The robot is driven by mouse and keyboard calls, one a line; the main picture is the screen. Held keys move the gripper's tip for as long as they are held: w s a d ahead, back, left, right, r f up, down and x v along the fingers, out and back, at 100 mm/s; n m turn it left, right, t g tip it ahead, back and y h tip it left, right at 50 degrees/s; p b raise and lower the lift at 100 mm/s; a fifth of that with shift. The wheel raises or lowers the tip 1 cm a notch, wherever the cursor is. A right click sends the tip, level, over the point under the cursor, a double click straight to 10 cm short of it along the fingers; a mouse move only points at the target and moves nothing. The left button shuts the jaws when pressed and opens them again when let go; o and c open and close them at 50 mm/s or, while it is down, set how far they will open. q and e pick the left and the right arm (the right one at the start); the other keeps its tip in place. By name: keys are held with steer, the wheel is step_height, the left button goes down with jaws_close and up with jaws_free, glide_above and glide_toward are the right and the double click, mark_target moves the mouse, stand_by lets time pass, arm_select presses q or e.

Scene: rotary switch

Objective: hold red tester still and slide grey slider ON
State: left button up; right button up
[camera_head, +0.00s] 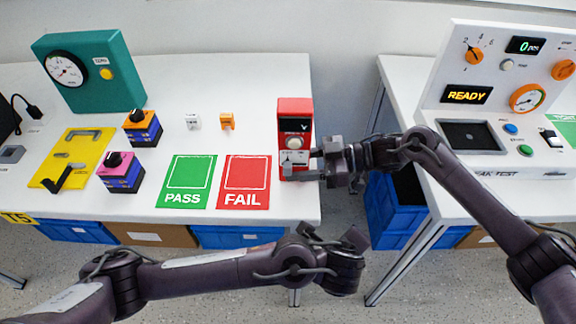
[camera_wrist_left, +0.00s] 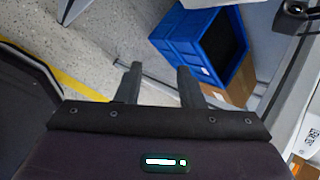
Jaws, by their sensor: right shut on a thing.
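The red tester (camera_head: 295,115) stands upright near the right edge of the left table, with a dark screen, a round knob and a lower grey part (camera_head: 294,158) on its front. My right gripper (camera_head: 303,167) reaches in from the right and is shut on the tester's lower part; its fingers hide some of that area. I cannot make out the grey slider's position. My left gripper (camera_head: 335,240) hangs in front of the table, away from the tester. In the left wrist view its two fingers (camera_wrist_left: 160,85) are apart with nothing between them.
A green PASS mat (camera_head: 187,199) and a red FAIL mat (camera_head: 245,200) lie left of the tester. Orange-topped (camera_head: 142,128) and pink-topped (camera_head: 121,173) devices, a yellow plate (camera_head: 60,165) and a teal gauge box (camera_head: 95,90) stand farther left. A test console (camera_head: 455,65) stands on the right table.

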arm_select(q)
step_height(320, 180, up, 10)
steer(key=r+m+t, duration=0.1)
steer(key=m+t, duration=0.2)
steer(key=m+t+y, duration=0.3)
steer(key=m+t, duration=0.3)
glide_toward(288, 173)
steer(key=shift+w+a+f, duration=0.1)
steer(key=shift+w+f, duration=0.1)
steer(key=shift+w, duration=1.05)
steer(key=shift+w+d+f, duration=0.1)
steer(key=shift+w+f, duration=0.1)
steer(key=shift+w, duration=1.1)
steer(key=shift+w+a+f, duration=0.1)
steer(key=shift+w+f, duration=0.1)
steer(key=shift+w, duration=1.05)
jaws_close()
